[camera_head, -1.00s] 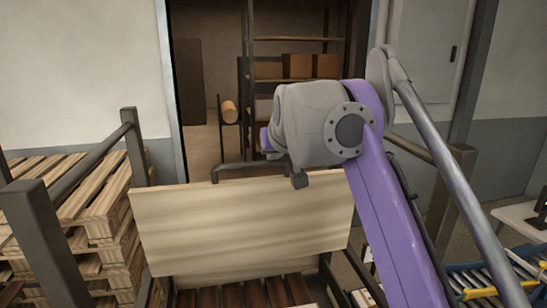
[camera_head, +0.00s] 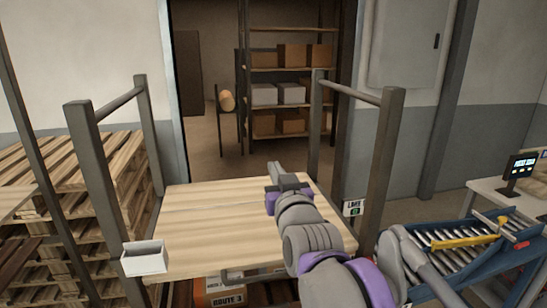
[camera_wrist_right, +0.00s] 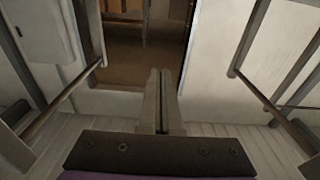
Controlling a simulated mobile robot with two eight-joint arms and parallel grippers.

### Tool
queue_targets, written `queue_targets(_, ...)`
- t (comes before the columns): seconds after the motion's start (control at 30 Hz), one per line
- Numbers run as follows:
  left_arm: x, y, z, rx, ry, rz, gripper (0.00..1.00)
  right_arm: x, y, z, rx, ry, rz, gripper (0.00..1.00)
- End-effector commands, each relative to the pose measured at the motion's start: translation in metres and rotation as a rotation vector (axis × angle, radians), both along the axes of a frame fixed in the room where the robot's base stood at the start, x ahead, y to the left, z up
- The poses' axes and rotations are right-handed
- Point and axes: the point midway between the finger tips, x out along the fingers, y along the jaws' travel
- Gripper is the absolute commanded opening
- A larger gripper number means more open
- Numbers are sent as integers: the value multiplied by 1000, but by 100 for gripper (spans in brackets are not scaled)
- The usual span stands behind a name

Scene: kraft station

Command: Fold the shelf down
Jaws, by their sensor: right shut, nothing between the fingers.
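The shelf (camera_head: 195,215) is a light wooden board. It lies flat, about level, between the dark posts of a frame in the head view. My right gripper (camera_head: 290,180) is over the far middle part of the board, with its fingers pointing away from me. I cannot tell whether it touches the board. Its fingers also show in the right wrist view (camera_wrist_right: 160,100), closed together with nothing between them. My right forearm hides part of the board's right side. My left gripper is not in view.
Dark posts and rails (camera_head: 380,150) stand on both sides of the shelf. A small white box (camera_head: 145,257) is at its near left corner. Stacked pallets (camera_head: 110,170) stand left, a roller conveyor (camera_head: 455,240) right. Below the board is a box marked ROUTE 3 (camera_head: 225,290).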

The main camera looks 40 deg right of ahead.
Motion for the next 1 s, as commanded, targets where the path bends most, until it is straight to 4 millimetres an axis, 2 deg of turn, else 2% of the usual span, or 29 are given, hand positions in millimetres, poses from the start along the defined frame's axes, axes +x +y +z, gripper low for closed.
queue_targets(0.03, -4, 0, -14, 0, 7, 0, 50, -7, 4, -20, -22, -35, 1, 0)
queue_targets(0.3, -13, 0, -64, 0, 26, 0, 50, -43, 24, -86, -145, -260, 1, 0)
queue_targets(0.6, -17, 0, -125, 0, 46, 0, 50, -66, 37, -162, -273, -492, 1, 0)
queue_targets(0.8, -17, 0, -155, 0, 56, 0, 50, -71, 40, -199, -339, -609, 1, 0)
queue_targets(1.0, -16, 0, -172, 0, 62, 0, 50, -74, 41, -222, -340, -613, 1, 0)
